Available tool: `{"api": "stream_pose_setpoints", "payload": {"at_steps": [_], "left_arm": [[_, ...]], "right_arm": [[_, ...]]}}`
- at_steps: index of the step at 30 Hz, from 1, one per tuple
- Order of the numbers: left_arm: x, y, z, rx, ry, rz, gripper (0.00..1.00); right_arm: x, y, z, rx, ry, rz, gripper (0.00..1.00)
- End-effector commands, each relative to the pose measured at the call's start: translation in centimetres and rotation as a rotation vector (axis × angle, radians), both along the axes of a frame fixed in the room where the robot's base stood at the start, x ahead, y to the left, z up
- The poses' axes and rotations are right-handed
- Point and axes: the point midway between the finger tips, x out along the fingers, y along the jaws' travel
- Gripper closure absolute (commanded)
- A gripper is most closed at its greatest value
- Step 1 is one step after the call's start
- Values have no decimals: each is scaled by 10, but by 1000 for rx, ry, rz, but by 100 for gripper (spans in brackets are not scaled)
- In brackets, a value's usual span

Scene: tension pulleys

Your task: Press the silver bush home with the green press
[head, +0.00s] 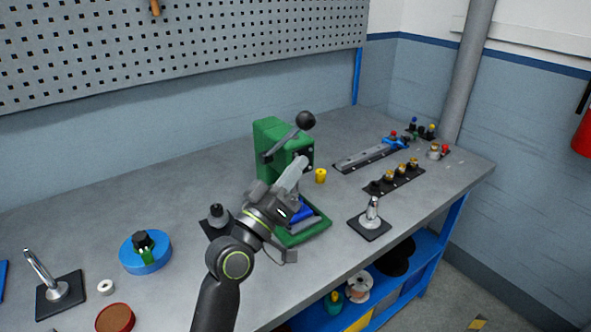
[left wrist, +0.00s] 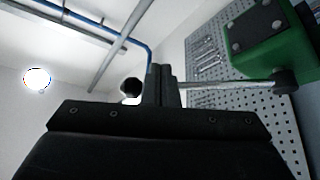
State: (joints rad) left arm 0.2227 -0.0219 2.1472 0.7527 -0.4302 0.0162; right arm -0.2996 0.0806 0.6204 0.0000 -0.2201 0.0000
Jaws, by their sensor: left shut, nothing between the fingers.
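The green press (head: 270,138) stands on the bench, its lever (head: 282,146) sloping up to a black knob (head: 306,120). In the left wrist view the press (left wrist: 262,38) is at upper right, with its lever (left wrist: 235,84) running left behind my fingers to the knob (left wrist: 132,87). My left gripper (head: 298,163) is in front of the press, below the knob; its fingers (left wrist: 160,84) are shut and empty. I cannot tell whether they touch the lever. A blue part (head: 300,214) sits on the press base, partly hidden by my arm. I cannot make out the silver bush.
A yellow part (head: 320,176) stands right of the press. Black and grey racks (head: 380,186) with small parts lie farther right, and a silver post on a black plate (head: 371,228) is in front. A blue round fixture (head: 145,263) is at left.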

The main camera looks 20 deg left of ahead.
Motion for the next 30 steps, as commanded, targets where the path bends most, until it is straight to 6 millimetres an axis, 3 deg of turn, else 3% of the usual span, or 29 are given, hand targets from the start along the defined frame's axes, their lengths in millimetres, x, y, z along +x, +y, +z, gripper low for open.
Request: {"api": "stream_pose_setpoints", "payload": {"at_steps": [22, 26, 30], "left_arm": [[-3, 1, -2, 0, -2, 1, 100], [-15, 6, -11, 1, -1, 1, 100], [-41, 16, -26, 2, 0, 2, 100]], "right_arm": [[0, 0, -2, 0, 1, 0, 64], [0, 0, -9, 0, 1, 0, 64], [0, 0, -22, 0, 1, 0, 64]]}}
